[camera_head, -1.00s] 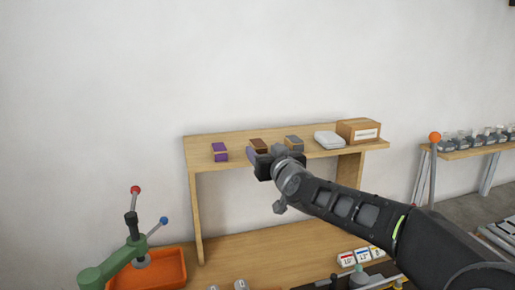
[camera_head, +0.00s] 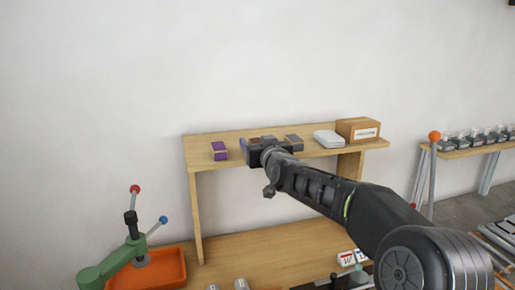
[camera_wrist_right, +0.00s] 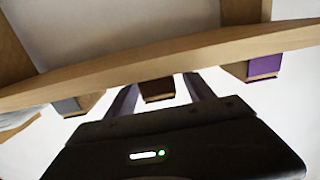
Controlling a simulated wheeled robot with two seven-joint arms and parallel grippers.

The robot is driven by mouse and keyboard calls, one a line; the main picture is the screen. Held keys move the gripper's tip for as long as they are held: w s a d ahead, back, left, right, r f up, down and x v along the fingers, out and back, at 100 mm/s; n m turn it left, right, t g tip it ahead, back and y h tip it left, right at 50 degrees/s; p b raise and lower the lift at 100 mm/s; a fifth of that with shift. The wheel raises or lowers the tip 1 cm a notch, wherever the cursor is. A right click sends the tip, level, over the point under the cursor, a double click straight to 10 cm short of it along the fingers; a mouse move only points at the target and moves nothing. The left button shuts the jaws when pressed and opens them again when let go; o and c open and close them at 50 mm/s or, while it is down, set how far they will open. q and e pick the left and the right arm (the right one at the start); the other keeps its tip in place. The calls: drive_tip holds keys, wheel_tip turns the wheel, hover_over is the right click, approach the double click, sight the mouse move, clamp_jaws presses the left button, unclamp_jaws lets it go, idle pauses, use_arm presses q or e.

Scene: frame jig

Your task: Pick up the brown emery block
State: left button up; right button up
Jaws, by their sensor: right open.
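The brown emery block (camera_wrist_right: 157,90) sits on the upper wooden shelf (camera_head: 200,142). In the head view only a sliver of it (camera_head: 256,140) shows behind my right gripper (camera_head: 257,144). In the right wrist view, which looks upside down, the block lies between the two open fingers of the right gripper (camera_wrist_right: 160,88), with a visible gap on each side. I cannot tell how far the fingertips reach past it. My left gripper is not in view.
A purple block (camera_head: 219,151) sits to the left and a grey block (camera_head: 293,142) to the right. A white case (camera_head: 328,139) and a cardboard box (camera_head: 358,131) stand further right. Below are an orange tray (camera_head: 165,268) and a green lever tool (camera_head: 115,263).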

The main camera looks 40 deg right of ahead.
drive_tip(key=shift+s, duration=0.1)
drive_tip(key=shift+c, duration=0.3)
clamp_jaws()
idle(0.6)
